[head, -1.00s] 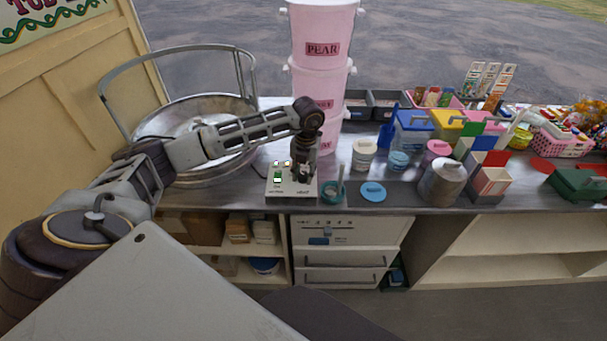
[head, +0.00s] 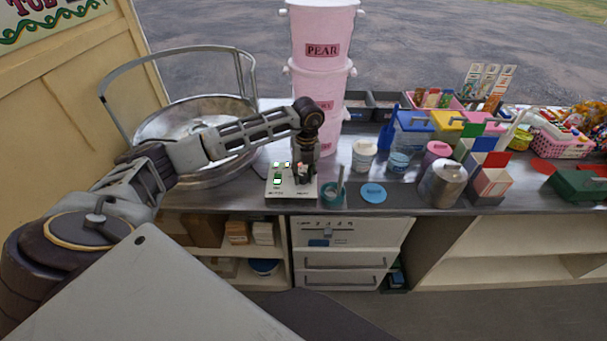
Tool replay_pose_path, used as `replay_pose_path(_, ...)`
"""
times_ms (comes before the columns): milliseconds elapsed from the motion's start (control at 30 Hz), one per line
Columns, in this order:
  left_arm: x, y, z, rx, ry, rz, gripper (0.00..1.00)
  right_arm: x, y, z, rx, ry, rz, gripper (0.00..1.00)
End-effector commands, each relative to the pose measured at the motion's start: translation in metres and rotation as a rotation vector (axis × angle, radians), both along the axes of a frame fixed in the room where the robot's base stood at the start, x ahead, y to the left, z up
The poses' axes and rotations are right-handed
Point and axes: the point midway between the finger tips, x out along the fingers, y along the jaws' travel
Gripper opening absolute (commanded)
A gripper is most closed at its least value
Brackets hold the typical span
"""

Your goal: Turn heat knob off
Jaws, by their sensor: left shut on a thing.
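The control box (head: 279,191) is a small pale panel with lit green-white switches on its left part, near the counter's front edge. My left gripper (head: 302,176) points straight down over the right part of this box. It is shut on the heat knob, which is mostly hidden by the fingers, so I cannot read its setting. My right gripper is not in view.
A large metal candyfloss bowl (head: 160,170) with a rail stands left of the box. Pink buckets (head: 321,80) are stacked behind the gripper. A teal tub (head: 331,197), a blue lid (head: 373,193) and a metal canister (head: 443,184) stand to the right.

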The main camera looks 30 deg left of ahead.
Motion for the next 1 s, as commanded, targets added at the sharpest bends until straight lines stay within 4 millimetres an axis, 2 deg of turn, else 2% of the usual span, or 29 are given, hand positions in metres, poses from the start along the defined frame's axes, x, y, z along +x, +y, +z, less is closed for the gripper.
replay_pose_path(233, 0.002, 0.001, 0.002, 0.001, -0.006, 0.003, 0.08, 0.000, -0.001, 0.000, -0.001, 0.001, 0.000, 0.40)
replay_pose_path(267, 0.002, 0.001, 0.002, 0.001, -0.006, 0.003, 0.33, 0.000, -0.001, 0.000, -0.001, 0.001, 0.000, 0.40)
replay_pose_path(433, 0.001, 0.001, 0.002, 0.001, -0.005, 0.002, 0.54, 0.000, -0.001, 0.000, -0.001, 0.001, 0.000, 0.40)
replay_pose_path(800, 0.001, 0.000, 0.001, 0.001, -0.002, 0.000, 0.54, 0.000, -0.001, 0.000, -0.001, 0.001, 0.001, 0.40)
replay_pose_path(1000, 0.001, 0.000, 0.011, 0.000, -0.003, 0.000, 0.54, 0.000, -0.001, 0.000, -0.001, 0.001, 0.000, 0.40)
